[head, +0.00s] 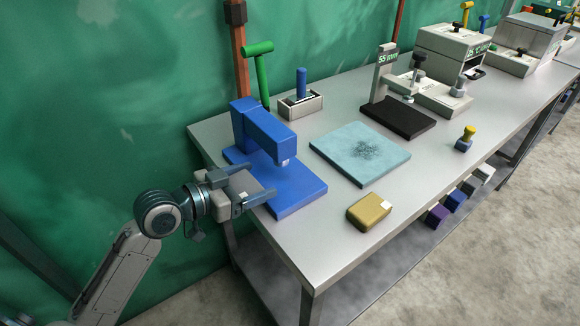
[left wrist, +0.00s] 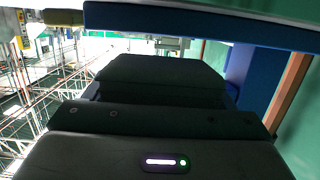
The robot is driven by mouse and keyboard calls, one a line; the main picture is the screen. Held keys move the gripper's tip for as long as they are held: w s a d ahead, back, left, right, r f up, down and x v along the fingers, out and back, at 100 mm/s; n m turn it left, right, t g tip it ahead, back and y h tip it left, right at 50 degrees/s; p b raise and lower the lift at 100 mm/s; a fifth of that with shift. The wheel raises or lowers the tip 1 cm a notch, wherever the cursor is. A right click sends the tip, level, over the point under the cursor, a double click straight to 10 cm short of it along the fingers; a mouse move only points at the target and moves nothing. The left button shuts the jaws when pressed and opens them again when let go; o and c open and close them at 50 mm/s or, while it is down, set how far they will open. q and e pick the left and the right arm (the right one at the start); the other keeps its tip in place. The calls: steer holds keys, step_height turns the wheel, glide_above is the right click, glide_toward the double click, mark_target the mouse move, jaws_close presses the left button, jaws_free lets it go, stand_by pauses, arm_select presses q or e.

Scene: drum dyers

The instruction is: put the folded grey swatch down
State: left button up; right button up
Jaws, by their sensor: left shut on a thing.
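The folded grey swatch (head: 239,184) is a small grey block with a white tag. My left gripper (head: 254,183) is shut on it, with a finger along each side. It is at the left edge of the blue press (head: 300,198), in front of the press's upright; I cannot tell whether the swatch touches the press base. In the left wrist view a dark block (left wrist: 160,75) ahead of the gripper body appears to be the swatch, with a blue slab above it. My right gripper is not in view.
On the grey table (head: 330,240) are a yellow folded swatch (head: 368,212), a pale blue mat (head: 360,153), a black-based stand (head: 398,117), a holder with a blue handle (head: 301,105) and a small stamp (head: 465,138). A green T-handle (head: 262,75) stands behind the press. The table's front strip has bare room.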

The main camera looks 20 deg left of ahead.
mark_target(290, 176)
arm_select(q)
steer(key=x, duration=0.2)
steer(key=r+x, duration=0.1)
steer(key=x, duration=0.1)
steer(key=p+x, duration=0.1)
steer(key=x, duration=0.2)
steer(key=shift+r, duration=0.2)
steer(key=shift+w+d+r+p, duration=0.1)
steer(key=shift+w+d+p, duration=0.05)
steer(key=shift+w+d, duration=0.35)
steer(key=shift+w+d+p, duration=0.15)
steer(key=shift+w+d, duration=0.15)
steer(key=shift+w, duration=0.3)
steer(key=shift+w+d+f, duration=0.15)
steer(key=shift+f, duration=0.25)
steer(key=shift+w+d+f, duration=0.1)
steer(key=shift+f, duration=0.35)
steer(key=shift+s+a, duration=0.1)
steer(key=shift+a, duration=0.05)
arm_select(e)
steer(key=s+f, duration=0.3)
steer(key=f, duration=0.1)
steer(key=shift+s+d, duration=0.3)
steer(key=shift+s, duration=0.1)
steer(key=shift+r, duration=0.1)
arm_select(q)
steer(key=shift+f, duration=0.2)
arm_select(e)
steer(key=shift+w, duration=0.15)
